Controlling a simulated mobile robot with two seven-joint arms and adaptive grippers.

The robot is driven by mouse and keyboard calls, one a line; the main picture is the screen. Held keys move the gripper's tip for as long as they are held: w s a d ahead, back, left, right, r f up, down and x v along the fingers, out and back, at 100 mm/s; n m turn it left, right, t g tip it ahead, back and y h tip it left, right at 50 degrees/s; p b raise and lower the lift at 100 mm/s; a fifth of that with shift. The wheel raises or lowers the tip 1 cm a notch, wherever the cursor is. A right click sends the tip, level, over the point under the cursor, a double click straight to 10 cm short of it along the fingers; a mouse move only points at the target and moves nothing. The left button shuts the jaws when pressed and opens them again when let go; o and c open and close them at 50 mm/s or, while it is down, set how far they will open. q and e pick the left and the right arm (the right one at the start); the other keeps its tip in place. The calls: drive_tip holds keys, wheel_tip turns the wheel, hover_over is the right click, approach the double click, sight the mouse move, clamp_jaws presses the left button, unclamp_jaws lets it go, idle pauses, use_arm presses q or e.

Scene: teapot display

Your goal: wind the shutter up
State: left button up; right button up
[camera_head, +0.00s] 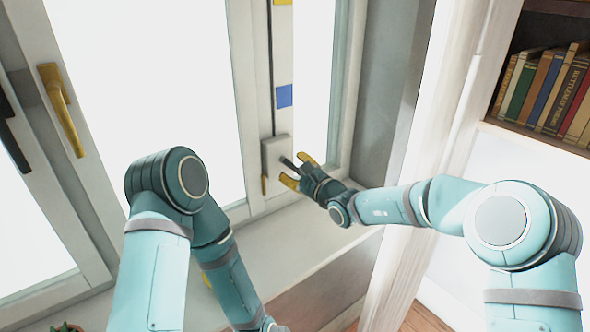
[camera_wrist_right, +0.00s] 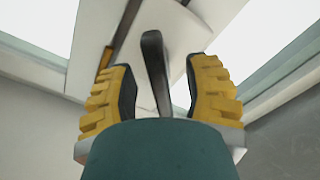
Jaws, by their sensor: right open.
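A pale winder box (camera_head: 275,155) is fixed low on the window post, and a dark crank handle (camera_head: 287,162) sticks out from it. My right gripper (camera_head: 298,171) is open, with its yellow fingers at the handle. In the right wrist view the dark handle (camera_wrist_right: 154,60) stands between the two spread fingers of my right gripper (camera_wrist_right: 160,68). Gaps show on both sides of the handle. A dark cord (camera_head: 271,70) runs up the post from the box. No shutter can be made out against the bright white panes. My left gripper is out of view.
A blue square (camera_head: 284,96) is on the post above the box. A brass window handle (camera_head: 62,108) is on the left frame. The sill (camera_head: 300,238) runs below the window. A bookshelf with several books (camera_head: 545,90) stands at the right.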

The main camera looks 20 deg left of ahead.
clamp_jaws()
idle(0.5)
